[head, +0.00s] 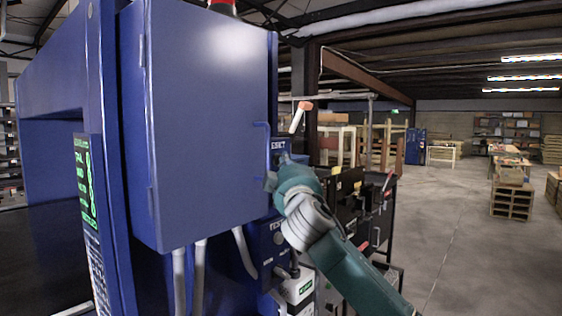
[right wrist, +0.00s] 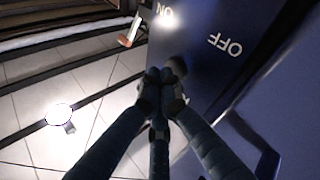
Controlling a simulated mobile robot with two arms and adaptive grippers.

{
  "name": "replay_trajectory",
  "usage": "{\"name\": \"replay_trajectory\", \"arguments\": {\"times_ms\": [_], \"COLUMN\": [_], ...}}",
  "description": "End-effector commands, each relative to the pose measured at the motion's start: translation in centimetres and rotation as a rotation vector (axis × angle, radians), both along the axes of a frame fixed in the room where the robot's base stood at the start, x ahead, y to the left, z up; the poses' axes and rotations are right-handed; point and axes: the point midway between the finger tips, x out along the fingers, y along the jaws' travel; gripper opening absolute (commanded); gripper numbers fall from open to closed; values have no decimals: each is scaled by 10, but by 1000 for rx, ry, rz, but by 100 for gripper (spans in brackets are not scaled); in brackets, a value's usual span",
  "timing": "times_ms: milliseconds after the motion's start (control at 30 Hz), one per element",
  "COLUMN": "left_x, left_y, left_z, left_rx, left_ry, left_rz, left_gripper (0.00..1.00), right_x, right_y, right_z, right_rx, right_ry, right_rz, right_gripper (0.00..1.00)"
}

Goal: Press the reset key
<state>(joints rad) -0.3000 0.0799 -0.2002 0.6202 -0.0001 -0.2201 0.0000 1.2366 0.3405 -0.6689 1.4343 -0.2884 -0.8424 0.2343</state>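My left gripper is not in view.
The large blue cabinet (head: 205,120) with its handle stands just left of my gripper. An orange-tipped lever (head: 300,116) juts out above it and also shows in the wrist view (right wrist: 130,33). A dark cart (head: 370,205) stands behind my arm. Open floor (head: 460,240) lies right.

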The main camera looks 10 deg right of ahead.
Motion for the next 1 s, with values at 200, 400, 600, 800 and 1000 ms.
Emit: {"name": "replay_trajectory", "arguments": {"times_ms": [200,400,600,800,1000], "left_x": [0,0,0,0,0], "left_y": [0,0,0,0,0], "left_z": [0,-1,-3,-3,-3], "left_rx": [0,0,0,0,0], "left_ry": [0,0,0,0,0], "left_rz": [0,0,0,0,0], "left_gripper": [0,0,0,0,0], "right_x": [0,-2,-10,-14,-14], "right_y": [1,-1,-7,-10,-10], "right_z": [0,0,-2,-1,-1], "right_rx": [-1,1,1,0,0], "right_ry": [-1,0,1,1,1], "right_rz": [2,2,2,1,1], "right_gripper": [0,0,0,0,0]}}
